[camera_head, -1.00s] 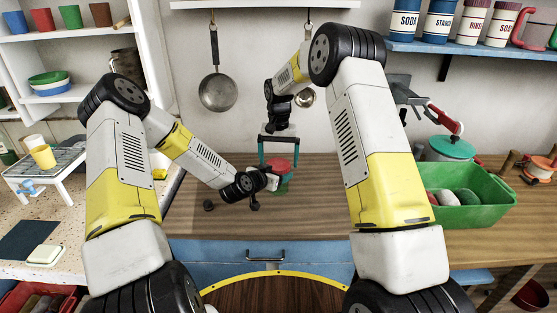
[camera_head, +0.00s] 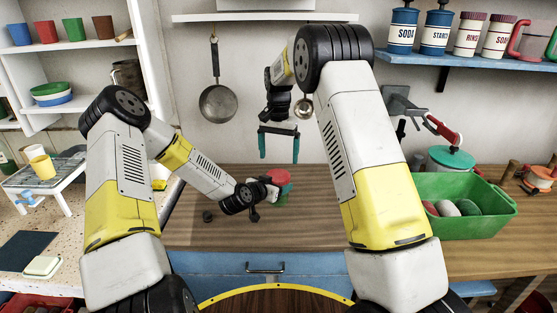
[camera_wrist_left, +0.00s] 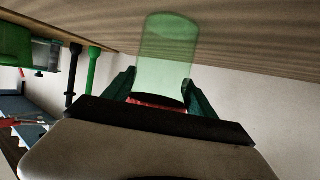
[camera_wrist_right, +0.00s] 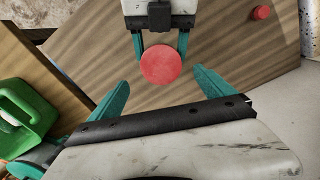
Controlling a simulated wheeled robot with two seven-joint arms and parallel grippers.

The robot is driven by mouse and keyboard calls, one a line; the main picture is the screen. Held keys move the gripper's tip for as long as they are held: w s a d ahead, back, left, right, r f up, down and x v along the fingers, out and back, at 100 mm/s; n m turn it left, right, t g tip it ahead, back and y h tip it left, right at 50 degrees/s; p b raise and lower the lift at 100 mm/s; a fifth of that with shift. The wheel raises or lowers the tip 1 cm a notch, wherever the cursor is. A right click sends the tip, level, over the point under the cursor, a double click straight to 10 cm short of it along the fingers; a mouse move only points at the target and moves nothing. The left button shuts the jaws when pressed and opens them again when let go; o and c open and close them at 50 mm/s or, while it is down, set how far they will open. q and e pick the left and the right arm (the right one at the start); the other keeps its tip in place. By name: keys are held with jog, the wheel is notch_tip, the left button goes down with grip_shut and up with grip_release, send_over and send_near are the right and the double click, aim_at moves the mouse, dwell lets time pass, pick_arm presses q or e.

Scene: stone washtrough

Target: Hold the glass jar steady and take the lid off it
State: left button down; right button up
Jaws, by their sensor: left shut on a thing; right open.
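The green see-through glass jar (camera_wrist_left: 168,50) stands on the wooden counter; in the head view (camera_head: 282,188) it is partly hidden behind my left gripper (camera_head: 268,190). Its round red lid (camera_head: 278,176) sits on top and shows from above in the right wrist view (camera_wrist_right: 161,65). My left gripper is shut on the jar from the left side, its teal fingers on either side of it in the left wrist view (camera_wrist_left: 158,90). My right gripper (camera_head: 278,153) is open and empty, pointing down above the lid, clear of it. In the right wrist view its fingers (camera_wrist_right: 160,90) are spread wide.
A green bin (camera_head: 470,225) with several stones is on the counter at right, beside a teal-lidded pot (camera_head: 450,158). A pan (camera_head: 217,104) and a ladle (camera_head: 304,108) hang on the wall behind. A small red round thing (camera_wrist_right: 261,12) shows in the right wrist view.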

aim_at(278, 175)
jog(key=shift+r+m, duration=0.35)
jog(key=shift+m, duration=0.05)
notch_tip(278, 175, down, 8)
jog(key=shift+r, duration=0.2)
jog(key=c, duration=1.5)
jog(key=shift+o, duration=0.3)
jog(key=n, duration=0.3)
jog(key=o, duration=1.5)
